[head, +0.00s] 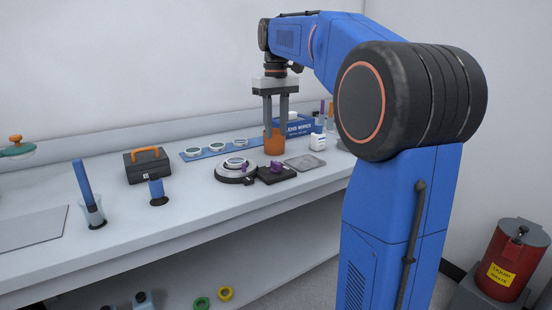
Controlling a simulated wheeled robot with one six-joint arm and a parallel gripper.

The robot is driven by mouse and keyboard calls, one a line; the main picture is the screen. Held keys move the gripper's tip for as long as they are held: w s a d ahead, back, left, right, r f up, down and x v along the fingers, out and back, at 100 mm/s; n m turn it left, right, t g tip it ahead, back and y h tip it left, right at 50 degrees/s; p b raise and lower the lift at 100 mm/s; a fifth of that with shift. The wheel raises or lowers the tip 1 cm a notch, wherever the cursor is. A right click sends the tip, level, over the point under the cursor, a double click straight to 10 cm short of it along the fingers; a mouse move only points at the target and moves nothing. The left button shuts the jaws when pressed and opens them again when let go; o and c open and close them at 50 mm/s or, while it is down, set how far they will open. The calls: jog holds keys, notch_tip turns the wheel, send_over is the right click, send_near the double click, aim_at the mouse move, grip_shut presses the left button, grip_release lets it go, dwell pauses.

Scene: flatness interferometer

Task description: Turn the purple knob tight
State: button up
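A small purple knob (276,168) sits on a low black block on the bench, beside a round stage (236,172). Another small purple part (246,167) shows at the right rim of the stage; I cannot tell which of the two is the task's knob. My gripper (276,126) points down above and behind these parts, with a clear gap between its two fingers. An orange cup (274,145) lines up with the fingertips in this view; I see no clear grip on it. The purple knob is apart from my gripper.
A blue strip with several round pieces (214,148) lies behind the stage. A grey tray (305,162), a white bottle (317,142) and a blue wipes box (300,126) stand to the right. A black case (147,168) stands left. The bench front (200,210) is clear.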

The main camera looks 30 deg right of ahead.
aim_at(276, 162)
notch_tip(276, 162, down, 10)
dwell(0.5)
grip_shut()
